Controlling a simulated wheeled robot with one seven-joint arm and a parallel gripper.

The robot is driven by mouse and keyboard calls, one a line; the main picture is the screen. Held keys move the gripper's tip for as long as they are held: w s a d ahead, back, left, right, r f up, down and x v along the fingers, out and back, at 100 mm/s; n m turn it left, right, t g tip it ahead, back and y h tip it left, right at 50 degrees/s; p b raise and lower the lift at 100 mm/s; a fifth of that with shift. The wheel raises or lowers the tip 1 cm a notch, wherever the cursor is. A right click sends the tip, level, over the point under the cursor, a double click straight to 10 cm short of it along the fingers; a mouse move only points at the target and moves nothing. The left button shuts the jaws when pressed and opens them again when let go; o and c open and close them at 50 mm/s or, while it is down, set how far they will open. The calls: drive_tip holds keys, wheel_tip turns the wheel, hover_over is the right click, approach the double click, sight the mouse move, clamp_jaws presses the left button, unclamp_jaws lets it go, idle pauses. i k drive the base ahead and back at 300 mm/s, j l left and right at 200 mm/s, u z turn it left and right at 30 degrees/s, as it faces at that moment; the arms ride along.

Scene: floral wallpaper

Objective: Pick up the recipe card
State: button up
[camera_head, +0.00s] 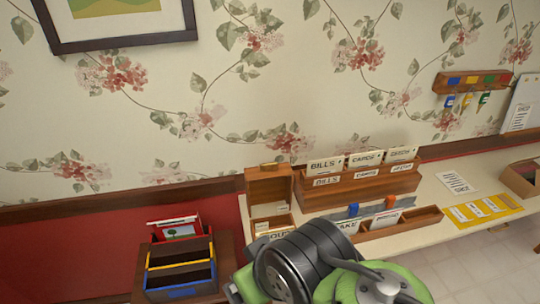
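I cannot tell for certain which item is the recipe card. White cards with lettering stand in a low wooden tray on the shelf: one that seems to read "CAKE" (347,226) and another to its right (386,219). An open wooden box (268,186) stands left of the tray, with a card that seems to read "SOUP" (275,234) at its front, partly hidden by my arm. My dark and green arm covers the bottom middle, in front of the box and tray. My gripper's fingers are not in view.
A wooden rack with cards marked "BILLS" and "CARDS" (355,184) stands against the wall behind the tray. A coloured holder (180,262) is at lower left. A white sheet (456,182) and yellow strip (482,210) lie on the right, near a wooden box (522,180).

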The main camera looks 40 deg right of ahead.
sight(383, 219)
drive_tip(key=l+z, duration=0.1)
drive_tip(key=z, duration=2.2)
